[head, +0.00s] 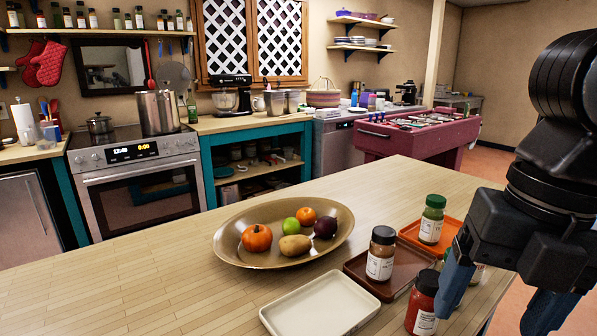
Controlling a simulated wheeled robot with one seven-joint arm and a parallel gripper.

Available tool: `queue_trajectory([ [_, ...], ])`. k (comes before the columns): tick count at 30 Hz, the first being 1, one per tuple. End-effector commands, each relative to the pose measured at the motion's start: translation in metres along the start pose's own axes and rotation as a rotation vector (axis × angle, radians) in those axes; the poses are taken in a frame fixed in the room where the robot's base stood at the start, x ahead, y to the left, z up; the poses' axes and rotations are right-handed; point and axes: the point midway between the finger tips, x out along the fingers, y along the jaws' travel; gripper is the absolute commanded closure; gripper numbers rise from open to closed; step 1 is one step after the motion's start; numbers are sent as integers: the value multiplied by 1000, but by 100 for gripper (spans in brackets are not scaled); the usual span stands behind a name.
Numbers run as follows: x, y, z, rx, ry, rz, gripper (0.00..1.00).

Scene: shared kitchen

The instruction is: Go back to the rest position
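My gripper (497,312) is at the right edge of the head view, above the near right end of the wooden counter. Its two blue fingers are spread apart, and I see nothing held between them. The black wrist and arm links rise above it to the top right. The left finger overlaps a red-filled jar (422,303) and partly hides another jar behind it. I cannot tell whether the finger touches either jar.
A brown tray (357,265) with a spice jar (381,254), an orange tray (454,228) with a green-lidded jar (432,220), and an empty cream tray (320,304) stand near the gripper. A fruit bowl (230,224) is further left. The counter's left part is clear.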

Motion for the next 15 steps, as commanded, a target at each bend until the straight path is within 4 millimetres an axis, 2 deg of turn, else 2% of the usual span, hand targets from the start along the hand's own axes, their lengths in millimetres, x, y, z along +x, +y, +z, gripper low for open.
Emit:
queue_trajectory([
  [8,8,43,-7,67,22,196,20],
  [15,8,99,-17,196,84,477,20],
])
